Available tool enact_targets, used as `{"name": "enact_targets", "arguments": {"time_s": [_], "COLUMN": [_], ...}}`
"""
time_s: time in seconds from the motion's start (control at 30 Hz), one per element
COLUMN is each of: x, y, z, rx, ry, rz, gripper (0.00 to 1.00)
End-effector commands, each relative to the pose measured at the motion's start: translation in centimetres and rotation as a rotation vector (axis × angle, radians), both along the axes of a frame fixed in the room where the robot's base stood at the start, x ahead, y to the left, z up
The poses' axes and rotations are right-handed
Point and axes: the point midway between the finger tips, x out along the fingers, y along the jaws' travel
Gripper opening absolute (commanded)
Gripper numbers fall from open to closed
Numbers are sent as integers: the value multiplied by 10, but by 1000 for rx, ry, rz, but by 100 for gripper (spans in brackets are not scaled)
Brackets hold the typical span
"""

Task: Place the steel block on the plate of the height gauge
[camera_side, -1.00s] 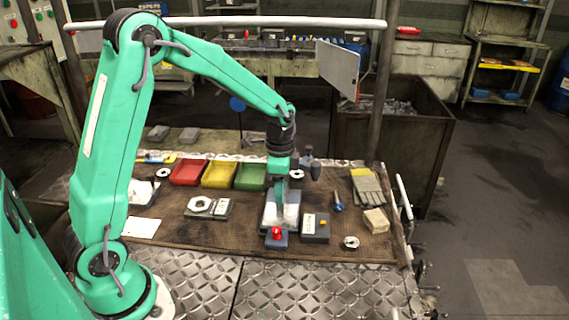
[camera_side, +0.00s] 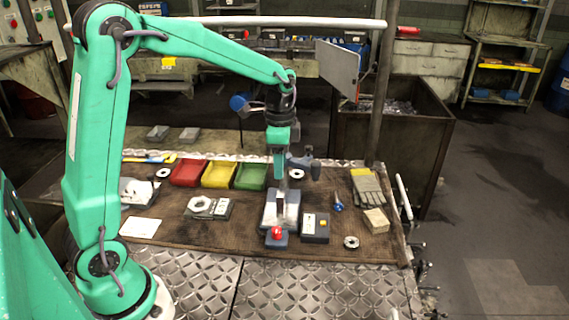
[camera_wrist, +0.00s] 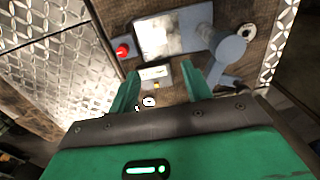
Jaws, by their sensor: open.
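The height gauge has a blue-grey base with a bright steel plate (camera_side: 291,214), a red knob (camera_side: 276,232) at the front and a grey column behind. My gripper (camera_side: 283,188) is above the plate, pointing down. In the wrist view my gripper (camera_wrist: 160,76) is open, its green fingers apart, with nothing visibly held. The bright plate (camera_wrist: 165,33) and red knob (camera_wrist: 122,51) show beyond the fingertips there. I cannot tell a separate steel block from the bright surface of the plate.
A ring (camera_side: 351,242), tan block (camera_side: 376,220) and gloves (camera_side: 367,187) lie further right. Red (camera_side: 187,172), yellow (camera_side: 218,174) and green (camera_side: 250,176) trays stand behind left.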

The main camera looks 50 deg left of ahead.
Motion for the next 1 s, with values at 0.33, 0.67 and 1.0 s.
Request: {"name": "enact_targets", "arguments": {"time_s": [0.33,0.67,1.0], "x": [-3,-34,-92], "y": [-1,-11,-25], "z": [3,37,74], "rx": [1,1,-28], "ry": [-6,-91,-226], "rz": [10,135,352], "gripper": [49,49,49]}}
